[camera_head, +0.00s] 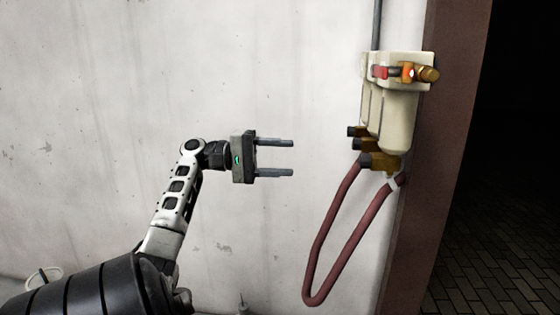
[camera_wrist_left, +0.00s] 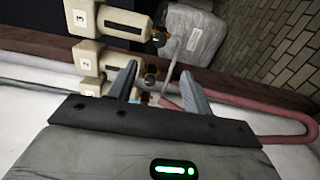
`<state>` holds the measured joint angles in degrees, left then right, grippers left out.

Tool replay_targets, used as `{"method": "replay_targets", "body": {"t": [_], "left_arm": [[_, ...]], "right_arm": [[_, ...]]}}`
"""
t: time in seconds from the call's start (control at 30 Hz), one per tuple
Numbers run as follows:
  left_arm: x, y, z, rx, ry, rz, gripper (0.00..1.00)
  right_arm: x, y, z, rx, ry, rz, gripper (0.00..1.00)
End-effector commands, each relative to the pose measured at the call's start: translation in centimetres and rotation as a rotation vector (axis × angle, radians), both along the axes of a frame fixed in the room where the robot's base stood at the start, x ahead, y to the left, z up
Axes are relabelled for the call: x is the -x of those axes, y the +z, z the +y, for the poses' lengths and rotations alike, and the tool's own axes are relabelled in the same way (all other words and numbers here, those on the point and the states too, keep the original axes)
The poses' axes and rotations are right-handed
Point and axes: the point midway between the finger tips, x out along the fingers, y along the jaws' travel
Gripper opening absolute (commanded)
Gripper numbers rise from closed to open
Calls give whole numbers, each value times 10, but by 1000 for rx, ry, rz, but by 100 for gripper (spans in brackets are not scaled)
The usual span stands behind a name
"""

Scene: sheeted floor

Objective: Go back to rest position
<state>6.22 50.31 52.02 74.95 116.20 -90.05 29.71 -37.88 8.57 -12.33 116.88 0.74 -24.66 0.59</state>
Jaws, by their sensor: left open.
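My left gripper (camera_head: 291,158) is raised in front of the white wall, with its two fingers apart and nothing between them. It points right, with a gap to the cream valve unit (camera_head: 401,105) on the wall. In the left wrist view the open left gripper (camera_wrist_left: 160,78) shows its two fingers, with the cream numbered units (camera_wrist_left: 88,55) beyond them. My right gripper is not in view.
A dark red hose (camera_head: 318,252) loops down below the valve unit. A brown post (camera_head: 440,165) stands at its right, beside a dark opening with a brick floor (camera_head: 490,265). A white bucket (camera_head: 45,276) is at lower left. The wall area left of the unit is clear.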

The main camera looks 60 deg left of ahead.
Motion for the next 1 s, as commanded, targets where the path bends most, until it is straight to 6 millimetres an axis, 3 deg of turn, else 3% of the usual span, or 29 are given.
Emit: {"method": "replay_targets", "body": {"t": [0.57, 0.67, 0.73, 0.87, 1.0], "left_arm": [[-2, -6, -3, -11, -1, 15, 50], [-8, -29, -15, -57, -11, 70, 50], [-14, -58, -29, -120, -26, 136, 50], [-18, -127, -65, -283, -76, 283, 50], [-7, -201, -108, -486, -161, 421, 50]], "right_arm": [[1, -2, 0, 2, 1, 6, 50], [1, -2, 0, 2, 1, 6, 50], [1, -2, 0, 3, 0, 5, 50], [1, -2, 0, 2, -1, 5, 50], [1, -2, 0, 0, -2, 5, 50]]}}
